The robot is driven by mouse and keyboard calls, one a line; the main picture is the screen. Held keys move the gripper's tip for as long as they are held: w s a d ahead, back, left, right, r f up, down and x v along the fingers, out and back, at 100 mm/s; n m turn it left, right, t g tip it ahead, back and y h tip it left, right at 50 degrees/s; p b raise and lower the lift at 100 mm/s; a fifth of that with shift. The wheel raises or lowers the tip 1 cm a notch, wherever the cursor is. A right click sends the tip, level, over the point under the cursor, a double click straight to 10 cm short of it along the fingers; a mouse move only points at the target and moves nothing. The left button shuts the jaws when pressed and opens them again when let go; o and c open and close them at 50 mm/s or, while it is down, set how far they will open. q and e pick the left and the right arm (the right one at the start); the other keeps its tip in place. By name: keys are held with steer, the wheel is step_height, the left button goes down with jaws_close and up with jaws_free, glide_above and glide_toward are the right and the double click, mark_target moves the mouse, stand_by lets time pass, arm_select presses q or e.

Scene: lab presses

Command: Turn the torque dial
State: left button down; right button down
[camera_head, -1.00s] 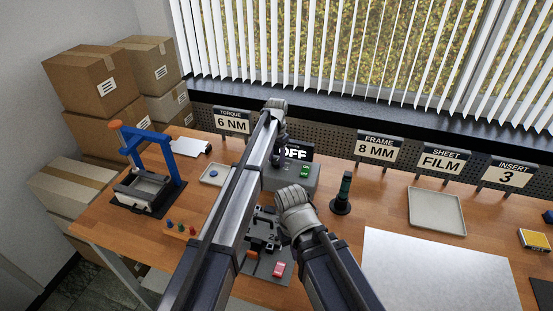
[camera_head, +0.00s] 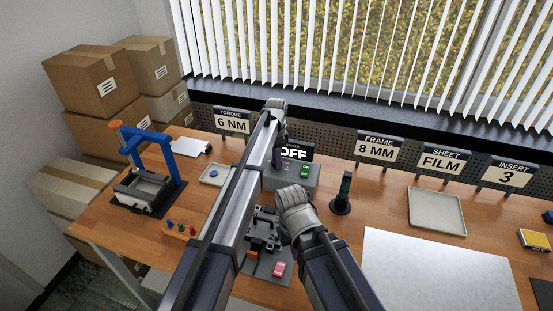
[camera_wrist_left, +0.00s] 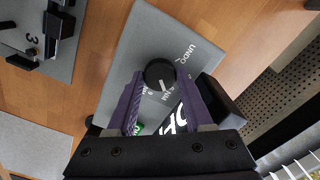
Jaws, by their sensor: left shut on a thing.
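The torque dial (camera_wrist_left: 160,74) is a black round knob with a white mark, on the grey top of a control box (camera_head: 298,178). In the left wrist view, white lettering including UNDO surrounds it. My left gripper (camera_wrist_left: 158,82) is shut on the dial, one purple finger on each side. In the head view my left arm hides the dial, and the wrist hangs over the box's left end. A TORQUE sign (camera_head: 232,121) reads 6 NM. The display behind the box (camera_head: 295,152) reads OFF. My right arm is in front of the box; its gripper is hidden.
A green button (camera_head: 304,171) is on the box. A blue-framed press (camera_head: 165,165) and a small tray (camera_head: 215,172) are left.

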stand_by(0.3)
arm_select(q)
steer(key=shift+c, duration=1.5)
jaws_free()
